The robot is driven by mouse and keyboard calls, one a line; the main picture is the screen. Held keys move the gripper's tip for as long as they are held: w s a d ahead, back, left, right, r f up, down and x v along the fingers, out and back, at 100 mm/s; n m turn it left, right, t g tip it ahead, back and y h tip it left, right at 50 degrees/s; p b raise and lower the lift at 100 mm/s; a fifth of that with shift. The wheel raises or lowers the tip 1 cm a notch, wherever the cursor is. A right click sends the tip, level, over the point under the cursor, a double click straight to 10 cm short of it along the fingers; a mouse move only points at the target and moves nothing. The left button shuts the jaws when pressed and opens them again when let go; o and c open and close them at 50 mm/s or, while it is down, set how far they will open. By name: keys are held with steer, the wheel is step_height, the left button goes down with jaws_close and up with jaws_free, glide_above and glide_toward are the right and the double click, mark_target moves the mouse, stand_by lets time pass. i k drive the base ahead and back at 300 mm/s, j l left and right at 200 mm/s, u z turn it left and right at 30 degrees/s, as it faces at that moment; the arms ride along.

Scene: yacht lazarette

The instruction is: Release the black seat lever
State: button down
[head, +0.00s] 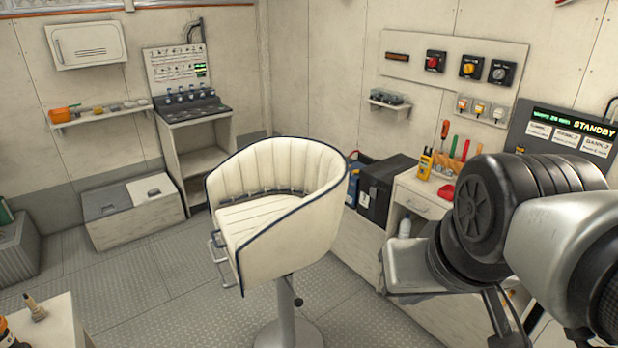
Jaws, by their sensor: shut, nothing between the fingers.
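The black seat lever (296,299) is a small dark handle under the seat, at the upper right of the grey pedestal (289,328). It stands out to the right of the column.
The footrest (219,258) sticks out at the seat's left. A workbench (418,203) with tools and a black box (382,190) stands behind. A pale surface with a brush (35,308) is at lower left. The grey floor (165,290) left of the pedestal is clear.

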mark_target(299, 303)
steer(key=i, duration=1)
steer(key=u, duration=0.1)
